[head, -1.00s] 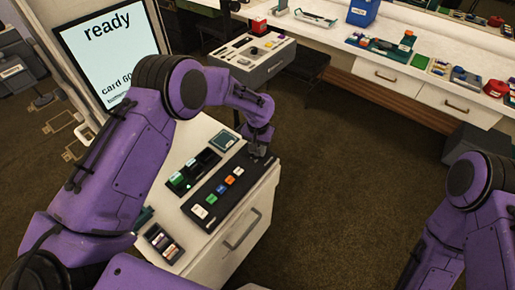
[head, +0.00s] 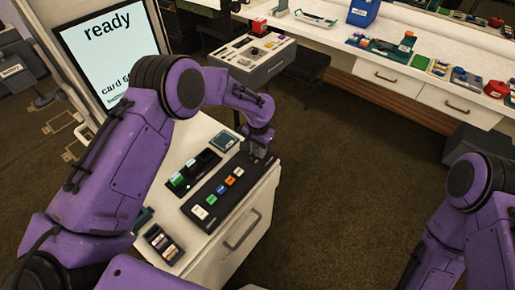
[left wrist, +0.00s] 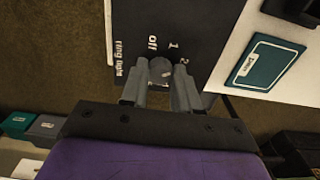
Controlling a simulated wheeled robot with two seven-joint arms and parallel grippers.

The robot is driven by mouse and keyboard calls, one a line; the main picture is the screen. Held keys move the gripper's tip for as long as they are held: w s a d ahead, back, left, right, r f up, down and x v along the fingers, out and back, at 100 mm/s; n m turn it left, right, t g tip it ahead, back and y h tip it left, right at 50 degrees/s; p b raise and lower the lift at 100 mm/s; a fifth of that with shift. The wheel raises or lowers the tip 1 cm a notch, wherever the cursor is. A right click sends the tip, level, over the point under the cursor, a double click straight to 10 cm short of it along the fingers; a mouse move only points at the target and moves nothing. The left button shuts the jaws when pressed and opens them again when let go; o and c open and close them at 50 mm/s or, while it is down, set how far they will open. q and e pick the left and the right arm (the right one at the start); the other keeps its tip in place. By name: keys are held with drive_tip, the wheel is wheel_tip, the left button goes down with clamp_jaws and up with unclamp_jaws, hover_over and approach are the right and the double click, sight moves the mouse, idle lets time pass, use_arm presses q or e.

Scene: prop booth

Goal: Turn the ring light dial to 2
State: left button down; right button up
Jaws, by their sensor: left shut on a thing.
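The ring light dial (left wrist: 162,72) is a small grey round knob on a dark panel (left wrist: 205,25), seen in the left wrist view. White labels "off", "1" and "2" are printed around it, with "ring light" to the left. My left gripper (left wrist: 160,82) is shut on the dial, one finger on each side. A small pale mark shows on the dial's top, but I cannot tell which label it points at. In the head view my left gripper (head: 260,148) is at the far end of the panel (head: 235,195) and hides the dial. My right gripper is out of view.
Several coloured keys (head: 220,190) sit along the panel on the white cabinet. A teal labelled card (left wrist: 265,62) lies beside it. A screen (head: 108,45) reading "ready" stands behind my left arm. Open floor (head: 340,200) lies to the right.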

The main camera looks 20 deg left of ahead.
use_arm(q)
drive_tip(key=shift+f, duration=0.1)
drive_tip(key=c, duration=0.8)
unclamp_jaws()
drive_tip(key=shift+w, duration=0.1)
wheel_tip(320, 180, up, 10)
drive_tip(key=shift+r+b, duration=0.2)
drive_tip(key=shift+b, duration=0.8)
